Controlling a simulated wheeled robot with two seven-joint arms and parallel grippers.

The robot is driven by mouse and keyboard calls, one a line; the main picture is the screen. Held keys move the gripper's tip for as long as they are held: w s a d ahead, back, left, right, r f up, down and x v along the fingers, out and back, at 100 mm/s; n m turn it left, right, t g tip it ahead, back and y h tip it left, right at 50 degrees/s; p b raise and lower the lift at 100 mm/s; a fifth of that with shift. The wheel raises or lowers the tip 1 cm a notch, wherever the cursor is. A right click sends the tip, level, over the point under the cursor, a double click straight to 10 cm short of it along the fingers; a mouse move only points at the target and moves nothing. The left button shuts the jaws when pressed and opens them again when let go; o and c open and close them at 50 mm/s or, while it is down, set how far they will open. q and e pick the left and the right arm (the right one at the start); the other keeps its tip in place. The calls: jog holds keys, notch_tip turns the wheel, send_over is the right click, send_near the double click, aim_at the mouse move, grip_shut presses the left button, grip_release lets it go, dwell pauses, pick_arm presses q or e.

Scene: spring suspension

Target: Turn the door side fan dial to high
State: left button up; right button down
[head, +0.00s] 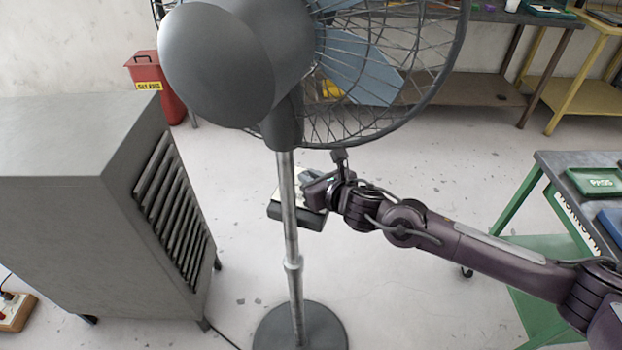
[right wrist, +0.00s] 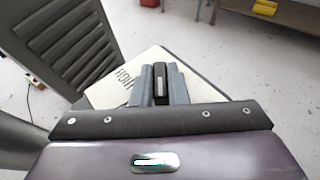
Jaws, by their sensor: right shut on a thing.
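The grey pedestal fan (head: 235,62) stands in front of me on a metal pole (head: 287,220). Its control box (head: 312,220) is on the pole's right side, partly hidden by the pole and my right gripper. In the right wrist view a pale label plate (right wrist: 112,92) carries lettering that seems to read HIGH. The dark dial (right wrist: 161,84) with a light mark stands between the grey fingers of my right gripper (right wrist: 162,88), which is shut on it. In the head view this gripper (head: 312,184) is over the box. My left gripper is out of view.
A grey louvred cabinet (head: 70,140) stands left of the fan. A red bin (head: 147,80) is behind it. The fan's wire cage (head: 420,85) is above my right gripper. A green-framed table (head: 565,165) is at right. The floor between is mostly clear.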

jog(key=c, duration=1.4)
grip_release()
jog(key=shift+c, duration=0.2)
jog(key=shift+b+v, duration=0.7)
jog(key=shift+v, duration=3.25)
